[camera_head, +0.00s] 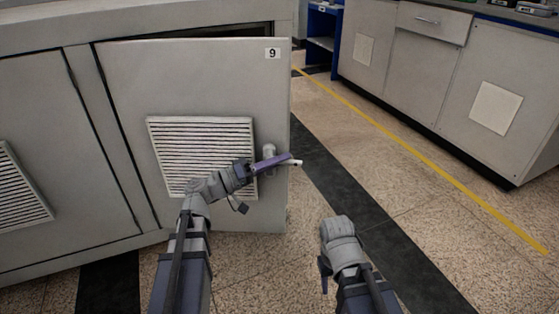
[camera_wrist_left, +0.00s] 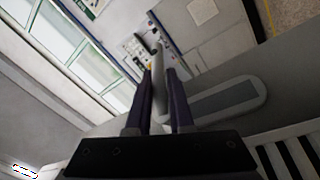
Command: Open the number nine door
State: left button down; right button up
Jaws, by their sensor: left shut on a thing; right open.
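The number nine door (camera_head: 215,85) is a grey cabinet door with a "9" label (camera_head: 272,53) at its top right and a louvred vent. It stands ajar, with a dark gap along its top that widens to the right. Its light grey handle (camera_head: 269,151) is near the right edge, partly hidden by my left gripper (camera_head: 283,161). That gripper is shut on the handle. In the left wrist view, the handle bar (camera_wrist_left: 158,72) lies between the two fingers, beside its rounded mounting plate (camera_wrist_left: 230,101). My right gripper (camera_head: 338,229) is open and empty above the floor; its fingers are barely visible.
Another vented grey door (camera_head: 60,130) is to the left. Grey cabinets with a counter (camera_head: 440,75) stand at the upper right. Between them, the speckled floor (camera_head: 440,220), with a black strip and a yellow line (camera_head: 400,145), is clear.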

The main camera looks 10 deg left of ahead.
pick_arm(q)
jog(key=c, duration=1.1)
grip_release()
jog(key=shift+r, duration=0.1)
jog(key=shift+s, duration=0.1)
jog(key=shift+b+v, duration=0.7)
jog(key=shift+v, duration=3.15)
